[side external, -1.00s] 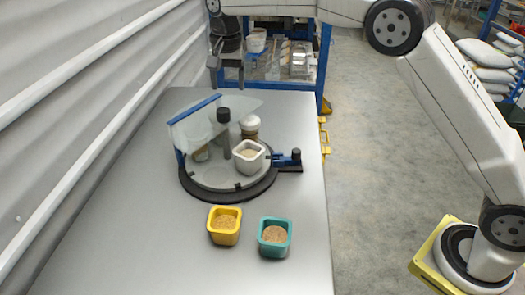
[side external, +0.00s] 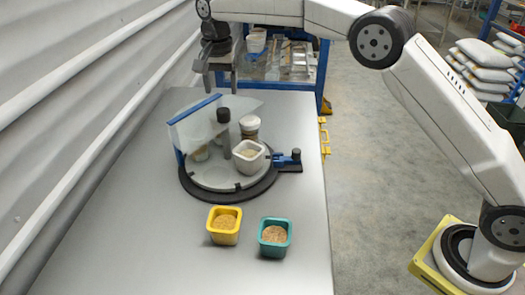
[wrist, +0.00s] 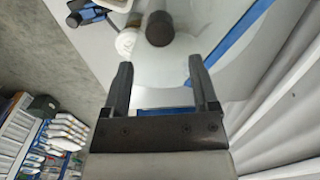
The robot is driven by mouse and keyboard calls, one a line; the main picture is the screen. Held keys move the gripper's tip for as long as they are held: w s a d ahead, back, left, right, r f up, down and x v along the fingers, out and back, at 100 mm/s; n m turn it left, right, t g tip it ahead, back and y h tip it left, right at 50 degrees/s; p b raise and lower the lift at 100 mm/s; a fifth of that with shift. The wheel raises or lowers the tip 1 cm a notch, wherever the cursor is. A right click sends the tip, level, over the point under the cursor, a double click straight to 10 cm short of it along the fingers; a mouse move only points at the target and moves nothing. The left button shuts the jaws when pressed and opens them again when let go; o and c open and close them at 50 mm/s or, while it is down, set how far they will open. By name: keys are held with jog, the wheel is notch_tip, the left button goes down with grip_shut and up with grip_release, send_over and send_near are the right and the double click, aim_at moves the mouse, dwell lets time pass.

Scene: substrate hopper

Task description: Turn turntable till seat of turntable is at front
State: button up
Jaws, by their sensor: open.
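The turntable (side external: 212,179) is a grey disc on a dark ring, in the middle of the bench in the side view. A clear screen (side external: 190,127) with blue edging stands on it, and a dark knobbed post (side external: 223,116) rises near its middle. A white square cup (side external: 246,161) sits at the disc's right front, and a white-lidded jar (side external: 250,124) behind it. Which spot is the seat, I cannot tell. My gripper (side external: 221,88) is open and empty, above the bench behind the turntable. In the wrist view its fingers (wrist: 159,72) point toward the dark post and jar.
A yellow cup (side external: 224,224) and a teal cup (side external: 274,237) with grainy tan contents stand in front of the turntable. A blue fitting with a black knob (side external: 295,154) juts from its right side. A corrugated wall (side external: 80,110) borders the bench on the left.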

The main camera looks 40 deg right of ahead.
aim_at(223, 110)
notch_tip(223, 110, down, 7)
jog(key=shift+r, duration=0.15)
jog(key=m, duration=0.3)
jog(key=shift+r, duration=0.15)
jog(key=m, duration=1.1)
dwell(0.4)
jog(key=c, duration=0.8)
jog(key=shift+c, duration=0.2)
